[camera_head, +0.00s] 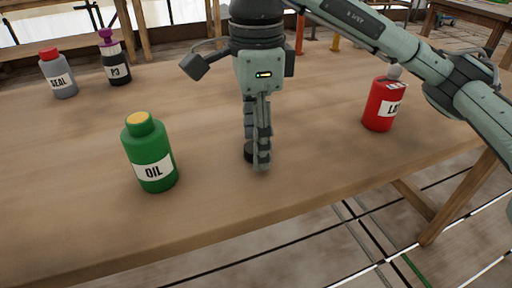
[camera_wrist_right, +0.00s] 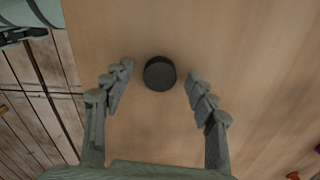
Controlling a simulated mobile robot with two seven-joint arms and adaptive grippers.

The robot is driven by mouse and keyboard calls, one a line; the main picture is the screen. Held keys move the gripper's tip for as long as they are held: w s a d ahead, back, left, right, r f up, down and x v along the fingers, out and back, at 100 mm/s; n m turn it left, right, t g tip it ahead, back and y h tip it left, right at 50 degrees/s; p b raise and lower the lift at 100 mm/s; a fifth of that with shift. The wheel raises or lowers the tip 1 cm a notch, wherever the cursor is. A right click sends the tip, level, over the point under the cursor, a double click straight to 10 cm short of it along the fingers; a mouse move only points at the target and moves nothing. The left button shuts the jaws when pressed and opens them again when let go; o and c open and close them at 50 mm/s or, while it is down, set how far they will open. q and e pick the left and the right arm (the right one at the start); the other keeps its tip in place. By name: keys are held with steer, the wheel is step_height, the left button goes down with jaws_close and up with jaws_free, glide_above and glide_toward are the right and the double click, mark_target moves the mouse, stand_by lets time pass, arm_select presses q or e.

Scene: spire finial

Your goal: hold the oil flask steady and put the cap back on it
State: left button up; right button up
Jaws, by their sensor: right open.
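The green oil flask (camera_head: 149,155) stands upright on the wooden table, left of centre, with a yellow-orange top (camera_head: 138,118) at its mouth and no cap on it. A black round cap (camera_head: 248,152) lies on the table, partly hidden behind my right gripper (camera_head: 262,165). In the right wrist view the cap (camera_wrist_right: 159,73) lies between and just beyond the fingertips of my right gripper (camera_wrist_right: 158,82), which is open, with a gap on each side. The fingers point down at the table. My left gripper is not in view.
A red bottle (camera_head: 384,105) stands at the right. A grey SEAL bottle (camera_head: 60,78) and a dark P3 bottle (camera_head: 116,64) with a purple top stand at the back left. The wooden table (camera_head: 200,75) is bare around the flask; its front edge is close.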

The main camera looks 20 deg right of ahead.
mark_target(250, 148)
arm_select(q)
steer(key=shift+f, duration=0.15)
arm_select(e)
steer(key=shift+c, duration=0.3)
steer(key=c, duration=0.8)
steer(key=shift+r, duration=0.1)
steer(key=shift+r, duration=0.45)
steer(key=r, duration=0.2)
steer(key=a+r, duration=0.1)
steer(key=shift+r+p, duration=0.3)
steer(key=shift+r, duration=0.1)
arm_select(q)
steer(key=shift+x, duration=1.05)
arm_select(e)
steer(key=shift+w+a+r, duration=0.1)
steer(key=shift+a+r, duration=0.95)
steer(key=shift+a, duration=0.75)
steer(key=shift+w+a+r, duration=0.15)
steer(key=shift+a+r, duration=0.85)
steer(key=shift+a, duration=0.75)
steer(key=shift+w+a+r, duration=0.1)
steer(key=shift+a+r, duration=0.95)
steer(key=shift+a, duration=0.75)
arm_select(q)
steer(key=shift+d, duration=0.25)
